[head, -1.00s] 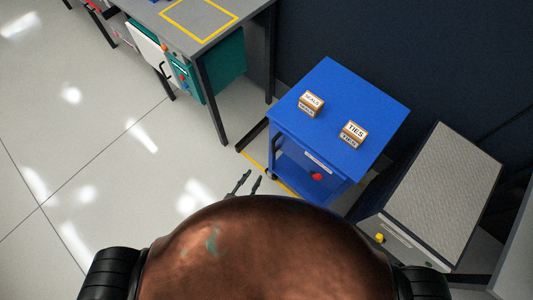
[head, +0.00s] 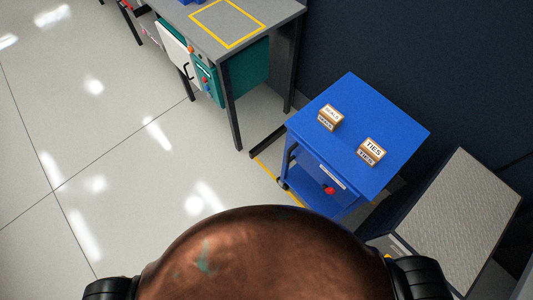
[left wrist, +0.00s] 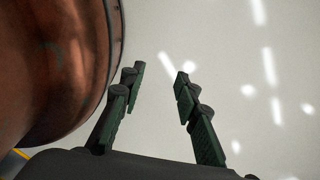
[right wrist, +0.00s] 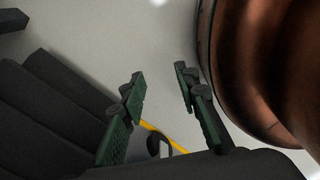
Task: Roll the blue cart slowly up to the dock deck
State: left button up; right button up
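The blue cart (head: 400,127) stands upright right of centre in the head view, with two small labelled boxes on its top. A low platform with a grey textured top (head: 455,215), perhaps the dock deck, is to its right. Neither gripper touches the cart.
A grey table (head: 273,28) with a yellow square outline stands at the top, with a teal cabinet (head: 240,78) under it. A yellow floor line (head: 265,168) runs by the cart. A dark wall (head: 390,50) is behind. The floor at left is clear.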

aim_at(321, 155)
jog(key=u, duration=1.3)
jog(key=k, duration=0.8)
jog(key=z, duration=1.75)
